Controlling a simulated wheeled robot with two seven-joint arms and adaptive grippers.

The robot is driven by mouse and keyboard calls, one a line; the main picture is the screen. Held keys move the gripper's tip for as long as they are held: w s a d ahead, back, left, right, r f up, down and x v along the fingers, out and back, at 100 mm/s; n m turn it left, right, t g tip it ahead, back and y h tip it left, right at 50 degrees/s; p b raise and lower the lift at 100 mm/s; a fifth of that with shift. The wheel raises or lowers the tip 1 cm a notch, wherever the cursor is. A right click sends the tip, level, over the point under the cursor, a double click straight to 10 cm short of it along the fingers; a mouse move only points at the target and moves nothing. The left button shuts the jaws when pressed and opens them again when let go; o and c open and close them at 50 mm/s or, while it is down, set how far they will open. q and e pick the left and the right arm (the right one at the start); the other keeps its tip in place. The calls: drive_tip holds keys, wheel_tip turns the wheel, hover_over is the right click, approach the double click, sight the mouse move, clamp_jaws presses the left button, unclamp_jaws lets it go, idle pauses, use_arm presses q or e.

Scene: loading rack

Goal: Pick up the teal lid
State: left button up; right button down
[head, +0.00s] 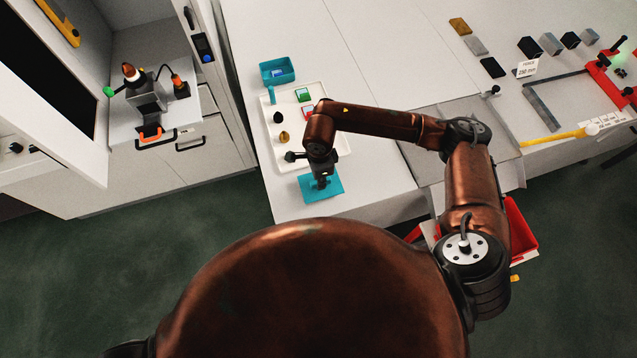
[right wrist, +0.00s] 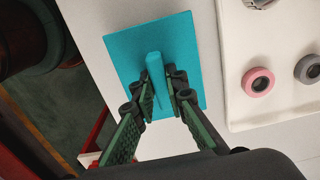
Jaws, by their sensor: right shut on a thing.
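The teal lid (head: 334,189) is a flat square plate near the front edge of the white table in the head view. In the right wrist view the lid (right wrist: 185,40) shows a raised bar handle (right wrist: 155,68) across its middle. My right gripper (right wrist: 166,92) has its two fingers on either side of this handle and is shut on it. In the head view my right gripper (head: 322,180) points down over the lid. I cannot tell whether the lid rests on the table or is just above it. My left gripper is not in view.
A white tray (head: 318,90) with small coloured items lies just behind the lid; a teal box (head: 277,71) is at its far end. In the right wrist view, a pink ring (right wrist: 258,82) lies on the tray. A red bin (head: 521,228) is by the table's front.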

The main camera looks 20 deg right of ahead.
drive_tip(key=a+r, duration=0.1)
drive_tip(key=r, duration=0.1)
drive_tip(key=s+a+r, duration=0.1)
drive_tip(key=r, duration=0.1)
drive_tip(key=s+a+r+b, duration=0.1)
drive_tip(key=a, duration=0.1)
drive_tip(key=shift+r, duration=0.4)
drive_tip(key=s+a+r+b, duration=0.2)
drive_tip(key=s+a+r, duration=0.3)
drive_tip(key=a, duration=0.3)
drive_tip(key=shift+s+a, duration=0.15)
